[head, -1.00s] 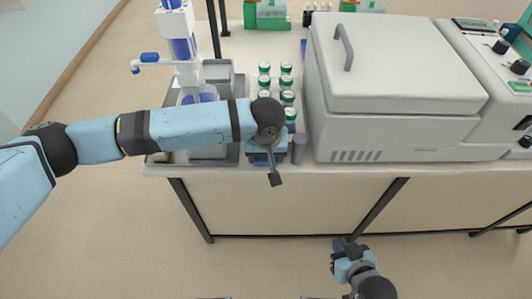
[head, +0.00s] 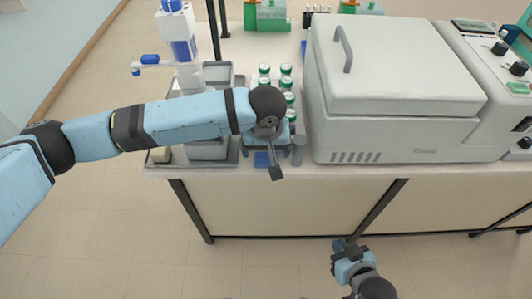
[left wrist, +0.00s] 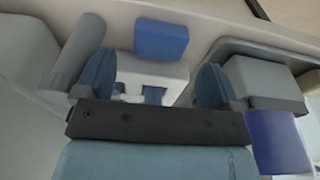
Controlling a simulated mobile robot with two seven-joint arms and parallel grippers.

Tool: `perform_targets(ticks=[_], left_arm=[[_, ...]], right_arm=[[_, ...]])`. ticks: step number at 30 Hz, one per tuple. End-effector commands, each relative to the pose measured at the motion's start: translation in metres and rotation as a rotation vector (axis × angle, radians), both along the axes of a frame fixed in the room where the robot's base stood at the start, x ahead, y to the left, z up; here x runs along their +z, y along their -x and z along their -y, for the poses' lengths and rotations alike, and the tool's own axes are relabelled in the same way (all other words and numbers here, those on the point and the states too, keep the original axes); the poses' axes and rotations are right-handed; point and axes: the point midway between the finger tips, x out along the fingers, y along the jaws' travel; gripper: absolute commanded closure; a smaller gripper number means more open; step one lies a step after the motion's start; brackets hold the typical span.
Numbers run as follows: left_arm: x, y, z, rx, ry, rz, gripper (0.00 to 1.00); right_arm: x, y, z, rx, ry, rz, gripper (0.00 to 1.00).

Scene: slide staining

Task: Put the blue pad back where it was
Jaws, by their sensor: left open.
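The blue pad (head: 262,159) lies near the front edge of the bench, just below my left wrist in the head view. In the left wrist view the blue pad (left wrist: 161,39) lies flat beyond my fingertips, apart from them. My left gripper (left wrist: 152,82) is open, with a white block with blue patches (left wrist: 150,72) showing between its fingers. I cannot tell whether the fingers touch that block. In the head view my left arm partly hides this gripper. My right gripper (head: 341,246) hangs low in front of the bench; its jaw opening is unclear.
A grey cylinder (head: 298,150) stands close right of the pad, also in the left wrist view (left wrist: 78,50). Green-capped bottles (head: 286,83) stand behind. A grey tray (head: 233,160) with containers is at left; a large white machine (head: 395,100) fills the right.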

Motion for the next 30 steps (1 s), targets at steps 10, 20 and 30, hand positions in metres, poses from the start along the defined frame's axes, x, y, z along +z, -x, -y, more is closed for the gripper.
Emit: perform_targets(ticks=[10,20,30], left_arm=[[0.068,0.01,0.0,-0.001,0.0,0.001,0.12],[0.082,0.013,0.0,-0.001,-0.001,0.0,0.12],[0.081,0.012,0.0,-0.001,-0.001,0.0,0.12]], right_arm=[[0.005,0.0,0.0,0.002,0.003,0.007,1.0],[0.003,0.001,0.0,0.004,0.005,0.004,1.0],[0.003,0.001,0.0,0.005,0.004,0.004,1.0]])
